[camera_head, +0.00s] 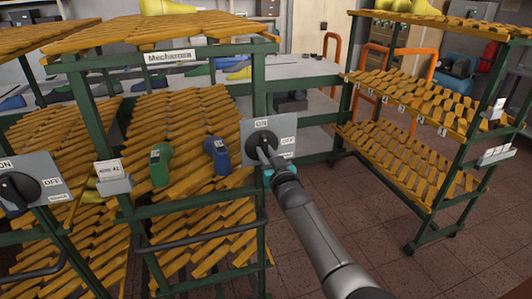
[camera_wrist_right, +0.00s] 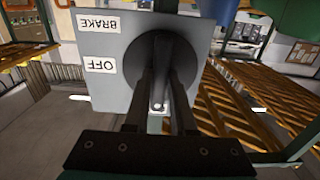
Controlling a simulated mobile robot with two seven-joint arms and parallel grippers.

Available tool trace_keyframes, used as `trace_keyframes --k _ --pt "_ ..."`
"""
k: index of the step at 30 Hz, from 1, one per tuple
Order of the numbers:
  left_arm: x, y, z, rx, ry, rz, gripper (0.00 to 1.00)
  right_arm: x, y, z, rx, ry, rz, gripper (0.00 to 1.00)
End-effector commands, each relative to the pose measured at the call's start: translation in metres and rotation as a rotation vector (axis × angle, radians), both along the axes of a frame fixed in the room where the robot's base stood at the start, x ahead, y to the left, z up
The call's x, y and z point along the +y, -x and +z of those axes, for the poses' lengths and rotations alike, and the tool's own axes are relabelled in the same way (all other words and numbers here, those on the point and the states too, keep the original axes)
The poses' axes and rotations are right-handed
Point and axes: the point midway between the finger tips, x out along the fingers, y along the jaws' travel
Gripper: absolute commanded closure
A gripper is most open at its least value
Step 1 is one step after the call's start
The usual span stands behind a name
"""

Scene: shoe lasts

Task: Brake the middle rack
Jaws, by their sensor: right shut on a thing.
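The middle rack (camera_head: 259,95) is a green frame with slanted yellow slatted shelves. Its brake is a grey plate (camera_head: 283,127) on the right post, with a dark round knob (camera_head: 261,137). ON is above the knob and OFF to its right. My right gripper (camera_head: 265,152) is shut on the knob. In the right wrist view, both fingers (camera_wrist_right: 160,108) straddle the knob's raised bar (camera_wrist_right: 174,60), which runs nearly upright; OFF and BRAKE on the plate (camera_wrist_right: 105,95) read upside down. ON is hidden there. My left gripper is not in view.
A green last (camera_head: 160,166) and a blue last (camera_head: 217,157) are on the middle rack. Another brake plate (camera_head: 42,176) is at far left. A further rack (camera_head: 410,165) stands at right. Tiled floor (camera_head: 360,225) lies clear between the racks.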

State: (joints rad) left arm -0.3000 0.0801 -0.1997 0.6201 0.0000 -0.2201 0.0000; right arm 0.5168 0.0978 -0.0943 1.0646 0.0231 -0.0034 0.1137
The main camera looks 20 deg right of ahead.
Motion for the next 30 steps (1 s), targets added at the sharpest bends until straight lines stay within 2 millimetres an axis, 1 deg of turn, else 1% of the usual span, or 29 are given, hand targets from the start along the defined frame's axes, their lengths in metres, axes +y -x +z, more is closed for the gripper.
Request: trace_keyframes --k 16,17,18,24,30 --pt "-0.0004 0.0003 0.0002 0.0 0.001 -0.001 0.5 0.0001 0.0004 -0.0018 0.003 0.025 0.0 1.0" --pt "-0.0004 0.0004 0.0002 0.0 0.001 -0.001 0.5 0.0001 0.0004 -0.0018 0.003 0.025 0.0 0.73" --pt "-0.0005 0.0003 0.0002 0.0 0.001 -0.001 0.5 0.0001 0.0004 -0.0017 0.003 0.025 0.0 0.68" --pt "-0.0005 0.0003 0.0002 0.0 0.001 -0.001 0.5 0.0 0.0002 -0.001 0.001 0.022 0.0 0.46" --pt "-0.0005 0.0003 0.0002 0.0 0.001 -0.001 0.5 -0.0001 0.0001 -0.0004 0.0 0.021 0.0 0.46"
